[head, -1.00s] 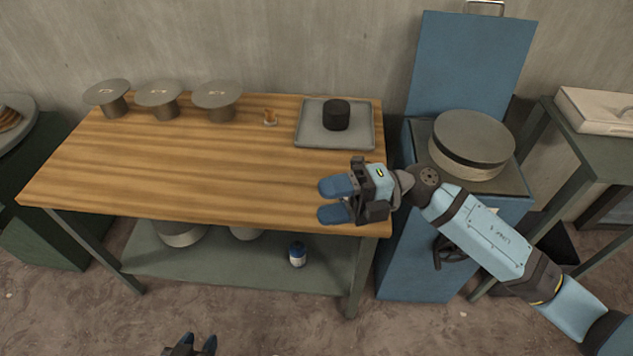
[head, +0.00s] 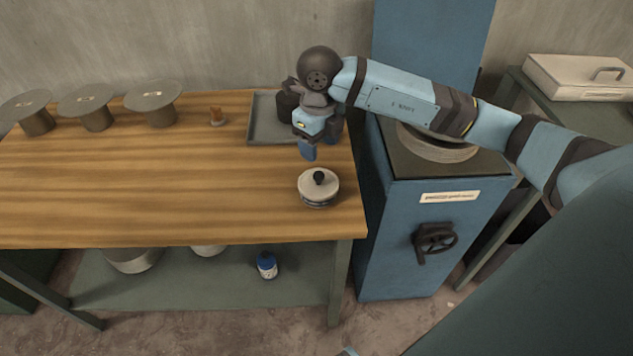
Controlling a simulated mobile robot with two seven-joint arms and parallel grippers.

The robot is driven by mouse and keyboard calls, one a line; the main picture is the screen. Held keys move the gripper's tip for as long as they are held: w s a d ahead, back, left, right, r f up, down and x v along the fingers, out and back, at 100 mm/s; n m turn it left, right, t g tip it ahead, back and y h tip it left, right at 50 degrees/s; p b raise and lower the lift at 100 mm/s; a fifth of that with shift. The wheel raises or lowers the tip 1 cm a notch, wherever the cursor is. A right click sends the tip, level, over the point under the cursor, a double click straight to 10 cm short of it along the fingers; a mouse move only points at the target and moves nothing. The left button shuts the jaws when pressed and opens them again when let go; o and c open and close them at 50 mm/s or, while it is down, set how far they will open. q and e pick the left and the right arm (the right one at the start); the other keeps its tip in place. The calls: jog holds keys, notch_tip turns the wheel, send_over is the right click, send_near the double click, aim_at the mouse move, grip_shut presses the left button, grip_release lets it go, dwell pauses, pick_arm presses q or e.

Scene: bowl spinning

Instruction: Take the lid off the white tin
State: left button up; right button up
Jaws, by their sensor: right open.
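The white tin (head: 318,197) stands upright near the right front corner of the wooden table. Its pale round lid (head: 310,186) with a black knob (head: 319,177) sits on top. My right gripper (head: 321,147) points down, behind the tin in the picture and near the front right of the grey tray. Its blue fingers are open, with nothing seen between them, and they are apart from the lid. My left gripper is not clearly in view.
A grey tray (head: 262,122) holds a dark cylinder (head: 287,104), partly hidden by my right gripper. A blue cabinet (head: 400,230) adjoins the table's right side. The table's middle is clear.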

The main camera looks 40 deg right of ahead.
aim_at(319, 174)
notch_tip(319, 174, down, 2)
jog(key=shift+f, duration=0.1)
jog(key=shift+s+a+f, duration=0.15)
jog(key=shift+f, duration=1.25)
jog(key=shift+s+a+f, duration=0.1)
jog(key=shift+s+f, duration=0.05)
jog(key=shift+f, duration=1.2)
jog(key=c, duration=1)
